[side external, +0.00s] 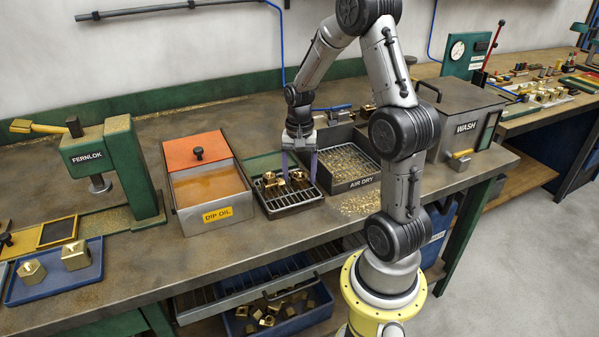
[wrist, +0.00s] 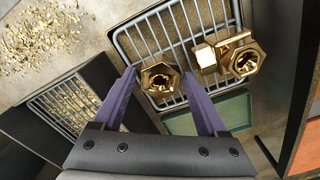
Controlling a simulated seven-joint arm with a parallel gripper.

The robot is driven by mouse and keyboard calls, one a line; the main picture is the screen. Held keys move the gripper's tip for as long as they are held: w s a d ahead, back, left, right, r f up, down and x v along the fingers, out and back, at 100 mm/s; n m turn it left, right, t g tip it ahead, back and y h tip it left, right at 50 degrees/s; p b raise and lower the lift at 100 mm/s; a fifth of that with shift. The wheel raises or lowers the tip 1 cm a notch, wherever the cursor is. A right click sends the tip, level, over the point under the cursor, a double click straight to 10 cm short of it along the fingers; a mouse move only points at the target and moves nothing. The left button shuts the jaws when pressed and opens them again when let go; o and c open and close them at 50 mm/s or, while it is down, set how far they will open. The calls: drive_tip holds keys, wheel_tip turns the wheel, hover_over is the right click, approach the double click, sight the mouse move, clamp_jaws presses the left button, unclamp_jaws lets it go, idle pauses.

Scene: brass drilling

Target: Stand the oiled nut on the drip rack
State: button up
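My gripper (wrist: 160,74) has two purple fingers, spread apart, over the drip rack. It also shows in the side view (side external: 299,170), pointing down. A brass nut (wrist: 160,79) lies between the fingertips in the wrist view, its threaded hole facing the camera, with small gaps at either side. Two more brass pieces, a nut (wrist: 244,62) and another one touching it (wrist: 206,56), sit to the right. All appear to rest on the wire drip rack (wrist: 140,41), which is a dark tray with a grid in the side view (side external: 292,206). I cannot tell which nut is oiled.
The dip oil tank (side external: 212,213) with an orange lid stands left of the rack. The air dry bin (side external: 352,185) is close on the right, with the wash box (side external: 462,112) beyond. A green plate (side external: 262,163) lies behind the rack. Brass chips litter the bench at right.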

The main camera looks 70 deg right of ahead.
sight(299, 175)
drive_tip(key=shift+o, duration=0.6)
wheel_tip(299, 175, up, 12)
drive_tip(key=s+a+r+n+t+h, duration=0.1)
drive_tip(key=a+r+n, duration=0.25)
drive_tip(key=a, duration=0.35)
drive_tip(key=s+a+r+n+t, duration=0.2)
drive_tip(key=a+n, duration=0.2)
drive_tip(key=a, duration=0.3)
drive_tip(key=s+a+f+n+t+y, duration=0.1)
drive_tip(key=s+a+n+t, duration=0.1)
drive_tip(key=s+a+n, duration=0.5)
drive_tip(key=shift+a+t, duration=0.3)
drive_tip(key=shift+a, duration=0.4)
drive_tip(key=shift+n, duration=0.25)
drive_tip(key=shift+c, duration=0.2)
